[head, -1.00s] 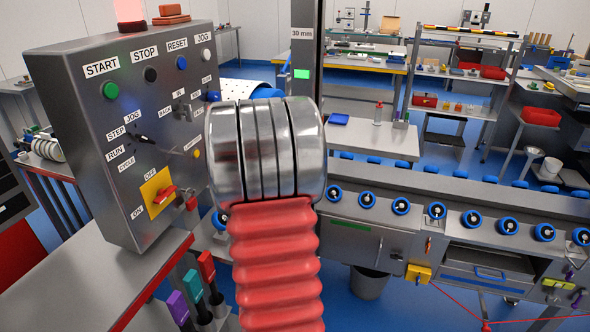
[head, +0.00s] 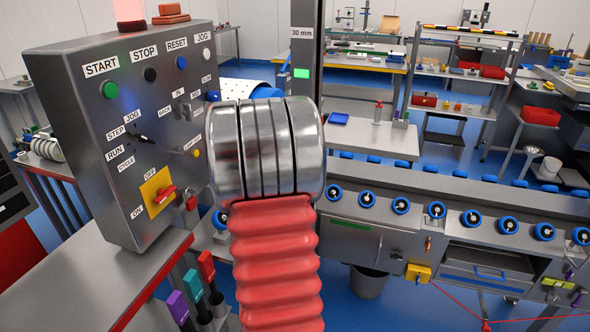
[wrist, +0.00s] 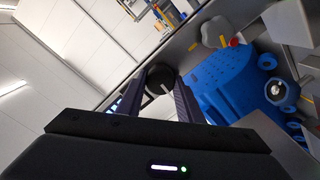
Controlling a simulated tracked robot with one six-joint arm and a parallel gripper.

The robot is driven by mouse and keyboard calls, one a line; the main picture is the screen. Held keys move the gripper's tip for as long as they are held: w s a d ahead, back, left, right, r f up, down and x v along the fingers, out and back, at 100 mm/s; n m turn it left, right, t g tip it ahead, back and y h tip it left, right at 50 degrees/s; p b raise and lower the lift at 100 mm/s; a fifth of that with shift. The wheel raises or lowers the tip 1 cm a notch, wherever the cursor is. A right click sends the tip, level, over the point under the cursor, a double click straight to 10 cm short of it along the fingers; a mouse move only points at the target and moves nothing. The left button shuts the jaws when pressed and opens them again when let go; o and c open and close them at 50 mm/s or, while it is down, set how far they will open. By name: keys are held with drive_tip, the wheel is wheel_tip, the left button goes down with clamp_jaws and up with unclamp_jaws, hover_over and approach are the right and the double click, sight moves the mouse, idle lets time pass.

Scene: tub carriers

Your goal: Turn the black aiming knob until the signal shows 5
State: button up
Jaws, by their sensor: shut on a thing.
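In the wrist view, a black round knob (wrist: 161,73) with a pale pointer line sits between the two dark fingertips of my gripper (wrist: 161,84). The fingers are shut on it, one on each side, and partly hide its sides. The head view does not show my gripper or this knob; my arm's silver rings and red bellows cover the middle of that view. I cannot find a readable number of the signal in either view.
A grey control box (head: 120,130) with labelled buttons and switches stands at the left. In the wrist view, a blue perforated body (wrist: 225,80) lies close to the right finger.

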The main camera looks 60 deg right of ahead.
drive_tip(key=shift+d+r+n, duration=0.1)
drive_tip(key=shift+n, duration=1.1)
drive_tip(key=o, duration=1.1)
drive_tip(key=shift+c, duration=0.2)
drive_tip(key=s+a, duration=0.2)
drive_tip(key=a, duration=1.1)
drive_tip(key=shift+a, duration=0.4)
